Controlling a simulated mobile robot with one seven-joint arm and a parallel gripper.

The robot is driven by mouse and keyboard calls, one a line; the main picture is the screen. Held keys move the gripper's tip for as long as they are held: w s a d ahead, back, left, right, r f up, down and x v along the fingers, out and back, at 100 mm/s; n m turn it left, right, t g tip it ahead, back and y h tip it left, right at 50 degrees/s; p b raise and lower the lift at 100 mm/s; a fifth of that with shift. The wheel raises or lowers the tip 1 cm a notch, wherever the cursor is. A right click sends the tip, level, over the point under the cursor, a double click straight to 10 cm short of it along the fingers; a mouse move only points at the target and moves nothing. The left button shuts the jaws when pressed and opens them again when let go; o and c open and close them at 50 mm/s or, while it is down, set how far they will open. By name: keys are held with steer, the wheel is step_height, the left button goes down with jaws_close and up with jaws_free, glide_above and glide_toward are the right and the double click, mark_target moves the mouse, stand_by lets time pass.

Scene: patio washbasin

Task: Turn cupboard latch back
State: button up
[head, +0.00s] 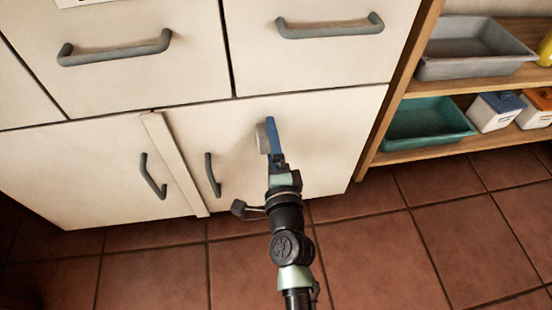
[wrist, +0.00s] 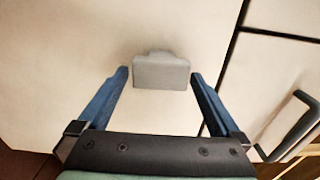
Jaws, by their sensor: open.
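The cupboard latch (wrist: 161,72) is a small light-grey block with a raised middle on the pale door face. In the head view it shows as a pale edge (head: 261,138), partly hidden by my blue finger. My gripper (head: 270,136) is open in front of the right-hand lower cupboard door (head: 335,125). In the wrist view my gripper (wrist: 160,76) has one blue fingertip on each side of the latch, with a narrow gap showing at each side. I cannot tell how deep the fingers reach along it.
Grey bar handles (head: 212,175) (head: 152,177) sit on the two lower doors, left of my gripper, with a vertical strip (head: 175,163) between them. Drawers with handles (head: 330,27) are above. An open wooden shelf (head: 400,72) with trays stands at right. The tiled floor (head: 400,255) is clear.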

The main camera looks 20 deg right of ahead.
steer(key=v, duration=1.2)
steer(key=shift+s, duration=0.25)
steer(key=w+a+r+n+t+y+p, duration=0.2)
steer(key=w+a+r+n+p, duration=0.15)
steer(key=r, duration=0.95)
steer(key=w+a+r+n+t+y+p, duration=0.25)
steer(key=a+r+n, duration=0.2)
steer(key=r, duration=0.85)
steer(key=w+a+r+n+t+y+p, duration=0.1)
steer(key=w+a+r+n+p, duration=0.3)
steer(key=r, duration=0.9)
steer(key=s+a+r+n+t+p, duration=0.1)
steer(key=s+r+n+t+p, duration=0.3)
steer(key=r, duration=1.1)
steer(key=s+a+r+n+t+p, duration=0.1)
steer(key=s+r+n+p, duration=0.35)
steer(key=r, duration=1.05)
step_height(320, 180, up, 38)
steer(key=s+p, duration=0.1)
steer(key=p, duration=3.4)
steer(key=shift+s+f+n+p, duration=0.2)
steer(key=shift+n+p, duration=0.1)
steer(key=shift+n, duration=0.15)
